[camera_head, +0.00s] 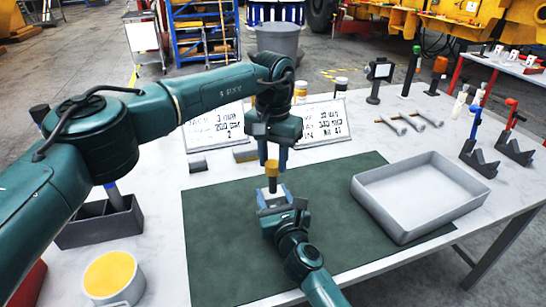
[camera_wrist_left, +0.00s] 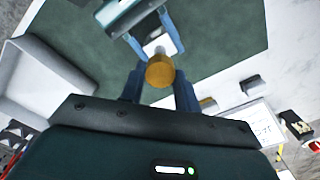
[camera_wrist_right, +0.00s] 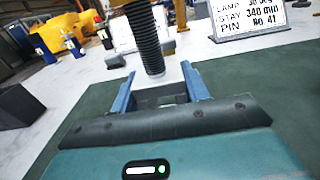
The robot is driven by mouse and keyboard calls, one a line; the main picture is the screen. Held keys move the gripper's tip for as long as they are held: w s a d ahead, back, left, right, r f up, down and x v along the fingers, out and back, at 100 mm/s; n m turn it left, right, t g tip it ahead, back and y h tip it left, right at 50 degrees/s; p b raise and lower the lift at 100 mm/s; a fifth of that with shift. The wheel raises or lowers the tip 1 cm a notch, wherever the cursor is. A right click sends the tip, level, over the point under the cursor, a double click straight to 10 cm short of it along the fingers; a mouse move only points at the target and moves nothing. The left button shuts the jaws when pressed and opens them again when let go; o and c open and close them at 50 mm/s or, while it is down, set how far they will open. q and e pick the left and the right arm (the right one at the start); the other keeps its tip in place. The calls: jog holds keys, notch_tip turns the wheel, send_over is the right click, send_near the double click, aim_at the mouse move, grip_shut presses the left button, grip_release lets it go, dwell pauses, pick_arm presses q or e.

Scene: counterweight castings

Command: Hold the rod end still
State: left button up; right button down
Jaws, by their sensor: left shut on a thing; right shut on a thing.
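My left gripper (camera_head: 272,170) points down over the green mat, shut on a round brass-coloured piece (camera_head: 271,168). In the left wrist view this brass piece (camera_wrist_left: 160,71) sits between the fingers. A dark threaded rod (camera_wrist_right: 145,42) hangs upright in the right wrist view, its lower end by my right fingers. My right gripper (camera_head: 274,196) is just below, shut on a pale grey piece that seems to be the rod end (camera_wrist_right: 160,92). This pale piece also shows in the left wrist view (camera_wrist_left: 163,44). Whether the rod enters it cannot be told.
A grey tray (camera_head: 369,205) stands on the right of the green mat (camera_head: 215,250). Two printed boards (camera_head: 322,122) stand behind. A dark divided bin (camera_head: 100,232) and a yellow-topped pot (camera_head: 112,278) are at left. V-shaped stands (camera_head: 480,160) are at far right. The mat's front left is clear.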

pick_arm(q)
jog(key=o, duration=0.9)
jog(key=shift+o, duration=0.2)
jog(key=shift+r, duration=0.1)
jog(key=shift+r, duration=2.2)
jog(key=shift+c, duration=0.4)
